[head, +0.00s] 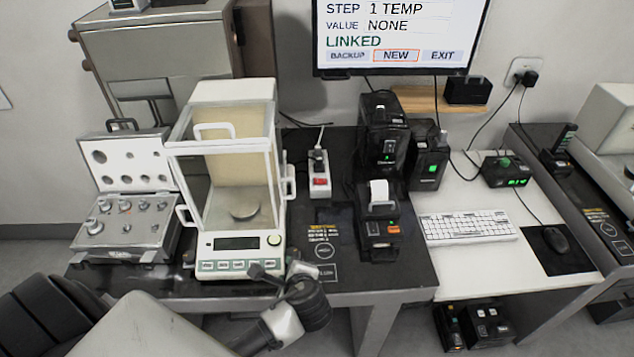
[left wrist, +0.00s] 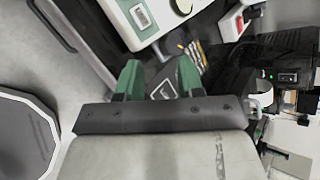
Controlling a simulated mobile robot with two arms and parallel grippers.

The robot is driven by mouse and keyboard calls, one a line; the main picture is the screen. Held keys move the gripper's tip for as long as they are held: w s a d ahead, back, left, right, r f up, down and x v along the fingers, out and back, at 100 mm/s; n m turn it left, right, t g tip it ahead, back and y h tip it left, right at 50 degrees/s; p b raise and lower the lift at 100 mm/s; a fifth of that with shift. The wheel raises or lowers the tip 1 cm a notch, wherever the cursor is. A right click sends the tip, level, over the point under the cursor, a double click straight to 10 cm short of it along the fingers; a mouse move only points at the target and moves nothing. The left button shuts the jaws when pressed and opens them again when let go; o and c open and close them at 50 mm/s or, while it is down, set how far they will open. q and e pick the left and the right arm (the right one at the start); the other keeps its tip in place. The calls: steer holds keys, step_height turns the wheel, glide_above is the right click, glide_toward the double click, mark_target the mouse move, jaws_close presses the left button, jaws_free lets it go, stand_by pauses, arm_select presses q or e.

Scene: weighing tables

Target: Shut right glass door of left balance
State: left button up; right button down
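The left balance (head: 240,255) is a white weighing balance with a glass chamber, standing on the dark table. A round pan (head: 244,212) shows inside. Its right glass door is seen almost edge-on, and the white door handle (head: 290,182) sits farther back than the left door's handle (head: 184,216). How far the right door stands open cannot be told. My left gripper (left wrist: 158,74) has its green fingers apart with nothing between them. In the head view my left arm's end (head: 290,275) is at the balance's front right corner, apart from the door handle. My right gripper is not in view.
A weight case (head: 125,240) lies open left of the balance. A power strip (head: 319,175) stands close to its right side. A small printer (head: 380,225) and black devices (head: 385,135) stand farther right. The dark table (head: 325,220) has bare room between balance and printer.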

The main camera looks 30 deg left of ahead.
mark_target(294, 189)
arm_select(q)
steer(key=w+a+r+m+t+y, duration=0.1)
steer(key=w+a+m+t, duration=0.1)
steer(key=w, duration=0.4)
steer(key=w+a+r+m+t+y, duration=0.1)
steer(key=w+a+m+t, duration=0.1)
steer(key=w+a+m, duration=0.3)
steer(key=w+a+r+m+t+y+p, duration=0.1)
steer(key=w+a+r+m+t+y, duration=0.1)
steer(key=w+m, duration=0.3)
steer(key=shift+w+a, duration=0.45)
steer(key=shift+w, duration=0.35)
steer(key=shift+w+a, duration=0.4)
steer(key=shift+w, duration=0.4)
jaws_close()
